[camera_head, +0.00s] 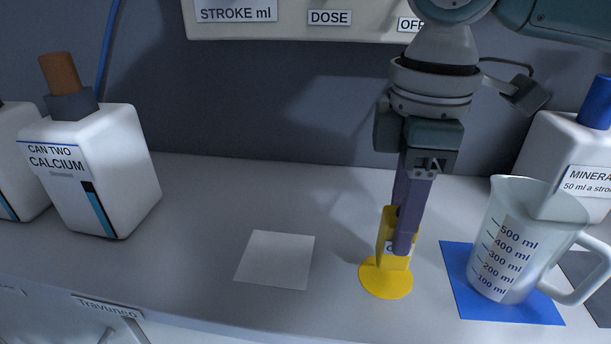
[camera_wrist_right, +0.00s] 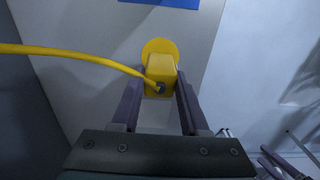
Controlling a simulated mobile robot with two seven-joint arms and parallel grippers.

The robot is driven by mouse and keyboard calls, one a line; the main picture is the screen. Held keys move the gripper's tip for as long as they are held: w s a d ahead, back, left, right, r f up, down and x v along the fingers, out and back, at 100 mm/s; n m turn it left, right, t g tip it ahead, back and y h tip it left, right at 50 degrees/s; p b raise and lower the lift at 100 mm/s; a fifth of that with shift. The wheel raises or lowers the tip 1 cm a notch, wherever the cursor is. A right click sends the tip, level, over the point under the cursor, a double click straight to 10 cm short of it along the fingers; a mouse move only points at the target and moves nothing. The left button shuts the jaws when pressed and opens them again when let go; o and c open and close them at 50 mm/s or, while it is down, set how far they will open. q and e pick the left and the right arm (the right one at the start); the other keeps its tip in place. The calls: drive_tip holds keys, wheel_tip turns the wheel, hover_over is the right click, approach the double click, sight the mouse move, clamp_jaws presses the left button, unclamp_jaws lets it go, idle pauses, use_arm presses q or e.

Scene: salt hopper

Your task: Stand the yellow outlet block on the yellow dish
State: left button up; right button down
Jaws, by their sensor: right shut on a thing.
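My right gripper (camera_head: 405,240) comes down from above in the head view and is shut on the yellow outlet block (camera_head: 386,228). The block is upright over the yellow dish (camera_head: 386,284), a flat round disc on the counter. The fingers partly hide the block, and I cannot tell whether its underside touches the dish. In the right wrist view the block (camera_wrist_right: 161,68) sits between the two fingers, with the dish (camera_wrist_right: 158,46) showing behind it. A yellow hose (camera_wrist_right: 80,54) runs left from the block.
A measuring jug (camera_head: 515,250) stands on a blue mat (camera_head: 460,292) right of the dish. A pale square (camera_head: 275,259) lies to the left. White canisters (camera_head: 100,170) stand at the far left, and a mineral canister (camera_head: 560,150) at the right. The counter's middle left is clear.

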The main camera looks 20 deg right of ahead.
sight(386, 259)
drive_tip(key=shift+f, duration=1.35)
drive_tip(key=shift+f, duration=0.2)
drive_tip(key=shift+c, duration=2.1)
unclamp_jaws()
drive_tip(key=shift+r, duration=0.15)
